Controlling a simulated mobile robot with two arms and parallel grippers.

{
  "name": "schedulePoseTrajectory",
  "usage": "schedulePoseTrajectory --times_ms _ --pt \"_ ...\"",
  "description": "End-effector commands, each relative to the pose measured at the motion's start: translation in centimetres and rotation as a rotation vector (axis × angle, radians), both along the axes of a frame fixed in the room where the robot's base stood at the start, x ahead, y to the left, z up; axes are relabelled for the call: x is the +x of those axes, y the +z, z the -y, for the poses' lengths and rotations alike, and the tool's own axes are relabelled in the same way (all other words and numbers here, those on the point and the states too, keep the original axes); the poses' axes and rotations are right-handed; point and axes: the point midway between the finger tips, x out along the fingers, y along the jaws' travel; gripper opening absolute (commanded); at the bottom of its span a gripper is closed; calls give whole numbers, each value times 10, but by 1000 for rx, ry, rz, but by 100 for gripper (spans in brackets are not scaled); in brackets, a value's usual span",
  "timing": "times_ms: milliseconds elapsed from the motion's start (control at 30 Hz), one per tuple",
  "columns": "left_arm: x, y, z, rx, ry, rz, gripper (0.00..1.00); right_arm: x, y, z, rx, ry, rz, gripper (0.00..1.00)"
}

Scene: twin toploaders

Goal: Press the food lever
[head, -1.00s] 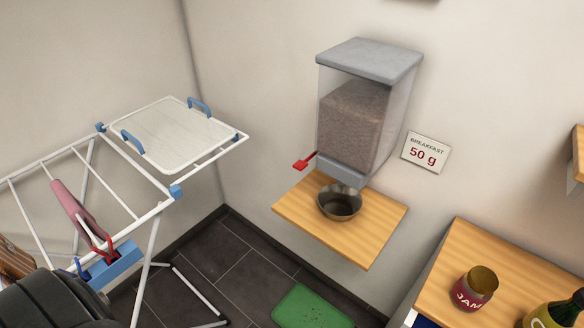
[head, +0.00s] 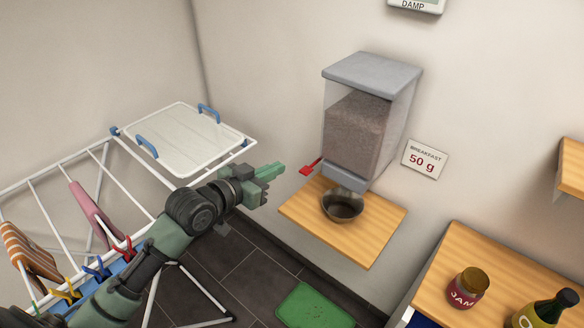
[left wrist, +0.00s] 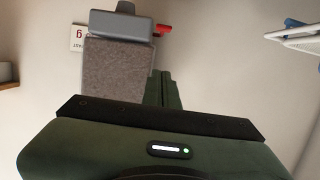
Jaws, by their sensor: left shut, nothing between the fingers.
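The food dispenser (head: 355,125) is a clear bin of brown food with a grey lid, fixed to the wall. Its red food lever (head: 309,168) sticks out at its lower left. A metal bowl (head: 342,205) stands below the spout on a wooden shelf (head: 345,247). My left gripper (head: 281,168) is shut and empty, just left of the lever, with a small gap seeming to remain. In the left wrist view the dispenser (left wrist: 118,75) appears upside down, with the lever (left wrist: 163,29) beyond my fingers (left wrist: 163,75). My right gripper is out of view.
A drying rack (head: 190,172) with a white tray (head: 180,140) stands at left, close to my left arm. A sign (head: 424,160) reads "BREAKFAST 50 g". A jam jar (head: 467,288) and a bottle (head: 547,312) stand on the right counter. A green mat (head: 314,306) lies on the floor.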

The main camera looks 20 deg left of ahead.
Motion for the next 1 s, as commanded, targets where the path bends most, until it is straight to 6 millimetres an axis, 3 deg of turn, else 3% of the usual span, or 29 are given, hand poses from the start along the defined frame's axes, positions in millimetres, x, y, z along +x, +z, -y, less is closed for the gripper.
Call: schedulePoseTrajectory --times_ms 433,967,1000 --pt "6 1 2 -2 0 2 0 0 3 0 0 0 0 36" --pt "95 -22 35 -2 0 0 0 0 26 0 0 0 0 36" --pt "92 -34 34 1 -1 -5 0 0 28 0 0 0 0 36"
